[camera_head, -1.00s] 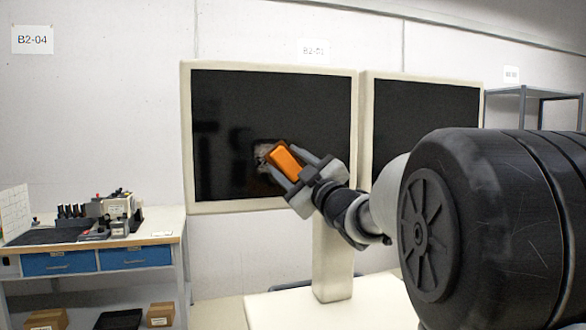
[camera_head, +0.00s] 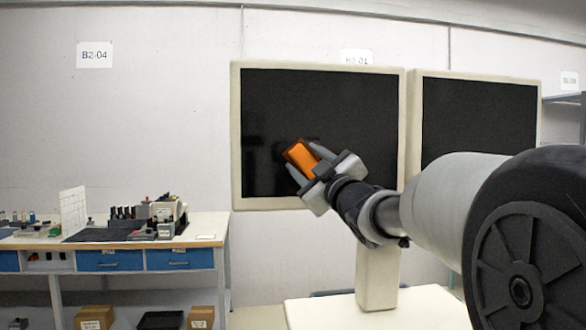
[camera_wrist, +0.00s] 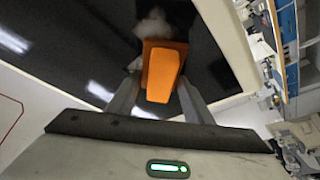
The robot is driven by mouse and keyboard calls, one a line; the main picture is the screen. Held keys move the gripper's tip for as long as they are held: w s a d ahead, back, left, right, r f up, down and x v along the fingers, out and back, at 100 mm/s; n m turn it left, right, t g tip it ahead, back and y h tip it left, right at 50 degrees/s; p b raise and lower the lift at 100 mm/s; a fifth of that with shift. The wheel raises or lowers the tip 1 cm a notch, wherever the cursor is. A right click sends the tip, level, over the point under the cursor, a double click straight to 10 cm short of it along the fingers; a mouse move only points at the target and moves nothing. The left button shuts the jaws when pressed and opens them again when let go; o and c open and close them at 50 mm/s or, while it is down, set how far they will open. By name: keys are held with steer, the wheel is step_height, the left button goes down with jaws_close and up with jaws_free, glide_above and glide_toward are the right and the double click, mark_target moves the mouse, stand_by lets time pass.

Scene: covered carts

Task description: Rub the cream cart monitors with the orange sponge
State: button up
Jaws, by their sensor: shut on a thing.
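Two cream-framed monitors with black screens stand side by side, the left monitor (camera_head: 319,205) and the right monitor (camera_head: 414,120). My gripper (camera_head: 308,161) is shut on the orange sponge (camera_head: 300,154), in front of the lower middle of the left screen. The sponge also shows between the fingers in the wrist view (camera_wrist: 161,72). Its far end is at or very close to the glass; I cannot tell whether it touches. In the wrist view a pale smudge (camera_wrist: 153,24) shows on the dark screen just beyond the sponge. In the head view the sponge hides that spot.
The monitors stand on a cream post (camera_head: 377,275) above a cream cart top (camera_head: 420,305). A workbench (camera_head: 210,228) with tools and blue drawers is at the left, boxes below it. A grey shelf rack (camera_head: 565,98) is at the far right. My arm covers the lower right.

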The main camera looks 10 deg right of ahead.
steer(key=shift+a+r+p, duration=0.15)
steer(key=shift+r+p, duration=0.4)
steer(key=shift+r, duration=0.25)
steer(key=shift+d+p, duration=1.4)
steer(key=shift+d, duration=5.45)
steer(key=shift+s+f, duration=0.1)
steer(key=shift+s+f, duration=0.1)
steer(key=shift+s, duration=0.1)
steer(key=shift+s+b, duration=0.85)
steer(key=shift+s, duration=1.8)
steer(key=s, duration=0.3)
steer(key=shift+b, duration=0.3)
